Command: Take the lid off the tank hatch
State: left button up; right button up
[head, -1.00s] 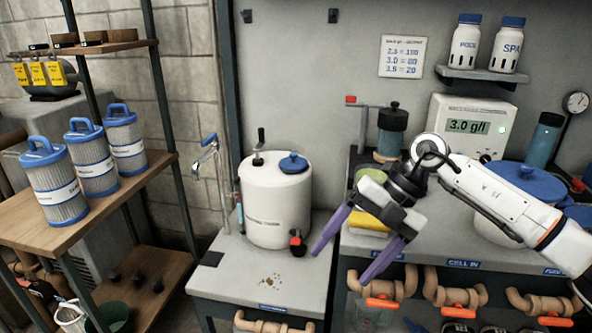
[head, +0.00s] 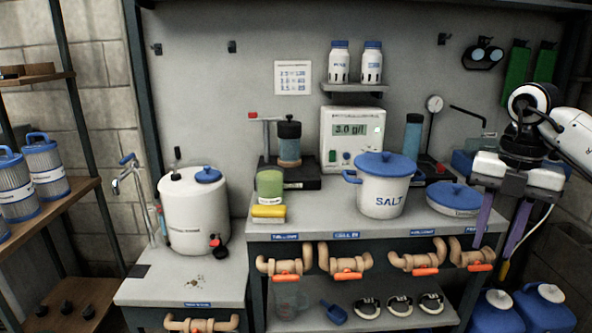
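The white tank (head: 194,218) stands upright on the left bench. Its blue hatch lid (head: 208,174) sits on top, toward the right of the tank's top. A dark fitting (head: 177,158) rises beside the lid, and a black and red tap (head: 217,246) is low on the tank's front. My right gripper (head: 492,250) hangs at the far right, well away from the tank. Its two purple fingers point down, spread apart, with nothing seen between them. My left gripper is not in view.
The middle bench carries a green cup (head: 269,184), a yellow sponge (head: 268,212), a SALT pot (head: 383,188) and a blue-lidded bowl (head: 455,197). A wall tap (head: 131,184) stands left of the tank. The left bench's front (head: 180,287) is mostly clear.

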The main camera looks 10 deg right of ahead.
aim_at(208, 174)
jog(key=z, duration=1.2)
jog(key=i, duration=1.55)
jog(key=u, duration=3.05)
jog(key=i, duration=1)
